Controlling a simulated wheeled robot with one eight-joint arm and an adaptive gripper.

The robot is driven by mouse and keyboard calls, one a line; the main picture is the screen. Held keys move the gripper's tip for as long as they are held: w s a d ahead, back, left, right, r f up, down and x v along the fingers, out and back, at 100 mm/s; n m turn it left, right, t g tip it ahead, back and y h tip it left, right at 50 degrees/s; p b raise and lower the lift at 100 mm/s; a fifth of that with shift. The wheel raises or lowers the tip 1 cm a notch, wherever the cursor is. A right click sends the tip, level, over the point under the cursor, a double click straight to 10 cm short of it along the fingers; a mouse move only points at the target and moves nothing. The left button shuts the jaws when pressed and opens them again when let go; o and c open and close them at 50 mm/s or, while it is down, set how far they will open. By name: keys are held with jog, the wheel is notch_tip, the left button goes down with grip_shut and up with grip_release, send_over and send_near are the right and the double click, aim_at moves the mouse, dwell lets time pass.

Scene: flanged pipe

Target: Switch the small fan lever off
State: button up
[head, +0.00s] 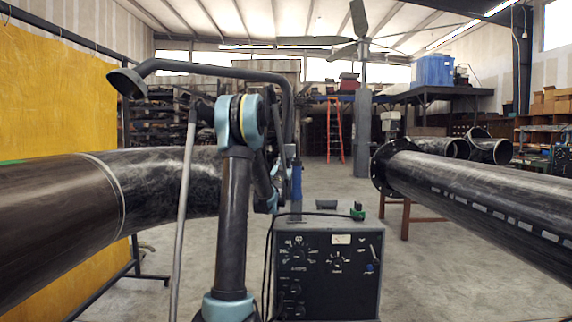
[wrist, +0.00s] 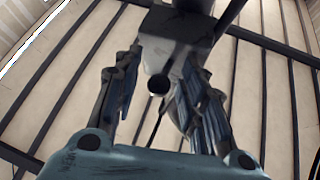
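A dark welding machine (head: 327,272) stands low in the middle of the head view, with dials on its front panel. A small lever with a bluish tip (head: 370,266) is at the right of the panel; I take it to be the fan lever, but no label is readable. Its exact setting is too small to tell. My gripper (wrist: 160,85) shows in the wrist view with its two fingers apart, pointing up toward the ceiling. No held object is clear between them. In the head view my arm partly hides the gripper, which is above and left of the lever, apart from it.
A large dark pipe (head: 60,210) lies at the left and a flanged pipe (head: 480,190) at the right. A bent tube with a hood (head: 127,83) hangs behind my arm. Cables run down the machine's left side. The floor beyond the machine is mostly free.

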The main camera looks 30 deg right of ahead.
jog(key=v, duration=1.2)
dwell(0.5)
